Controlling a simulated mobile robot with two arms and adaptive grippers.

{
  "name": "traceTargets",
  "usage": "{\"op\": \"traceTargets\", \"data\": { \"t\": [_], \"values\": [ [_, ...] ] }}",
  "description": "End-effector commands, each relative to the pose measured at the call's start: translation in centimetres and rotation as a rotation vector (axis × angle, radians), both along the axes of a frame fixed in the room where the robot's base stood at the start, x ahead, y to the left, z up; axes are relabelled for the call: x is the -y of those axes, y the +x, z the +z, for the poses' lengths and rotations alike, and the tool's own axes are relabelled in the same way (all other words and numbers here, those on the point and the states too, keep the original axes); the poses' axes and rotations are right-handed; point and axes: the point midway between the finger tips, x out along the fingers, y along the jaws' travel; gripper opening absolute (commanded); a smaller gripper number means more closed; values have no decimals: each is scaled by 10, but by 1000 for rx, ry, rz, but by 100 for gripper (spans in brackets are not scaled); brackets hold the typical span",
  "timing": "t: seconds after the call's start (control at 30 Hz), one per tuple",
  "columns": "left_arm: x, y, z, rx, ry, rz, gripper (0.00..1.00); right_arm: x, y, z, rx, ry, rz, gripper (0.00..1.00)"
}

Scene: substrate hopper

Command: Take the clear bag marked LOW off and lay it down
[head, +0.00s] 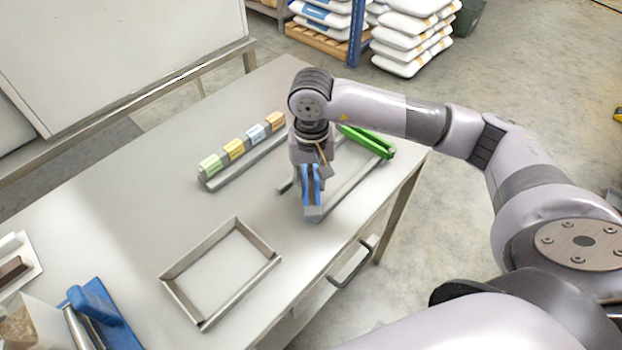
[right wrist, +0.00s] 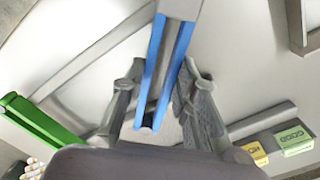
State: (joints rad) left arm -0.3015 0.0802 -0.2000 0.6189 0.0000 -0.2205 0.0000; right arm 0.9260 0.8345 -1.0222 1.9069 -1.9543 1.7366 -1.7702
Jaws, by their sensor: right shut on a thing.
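My right gripper (head: 311,190) is over the right part of the steel table, pointing down. In the right wrist view its two fingers (right wrist: 160,105) are closed on the sides of a narrow bar with blue edges (right wrist: 155,85). This blue-edged bar also shows in the head view (head: 306,190), with a grey block at its near end. I cannot make out a clear bag or the word LOW in either view. My left gripper is not in view.
A rail (head: 245,158) carries several coloured label blocks. A green bar (head: 370,140) lies behind and right of my gripper. An open rectangular metal frame (head: 272,262) lies on the table (head: 130,205). A blue item (head: 98,300) stands front left. The table's left middle is clear.

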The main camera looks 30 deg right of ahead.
Motion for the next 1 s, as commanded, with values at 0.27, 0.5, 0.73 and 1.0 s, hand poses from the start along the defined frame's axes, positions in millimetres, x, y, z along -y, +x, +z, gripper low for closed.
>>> {"op": "traceTargets", "data": {
  "t": [0.27, 0.5, 0.73, 1.0],
  "values": [
    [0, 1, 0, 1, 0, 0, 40, 0, 0, 0, 0, 0, 0, 43],
    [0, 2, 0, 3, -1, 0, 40, 0, 0, 0, 0, 0, 0, 51],
    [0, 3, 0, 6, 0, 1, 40, 0, 0, 4, 1, 0, 0, 51],
    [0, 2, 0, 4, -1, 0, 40, 0, 2, 50, 6, 1, 0, 51]
  ]
}}
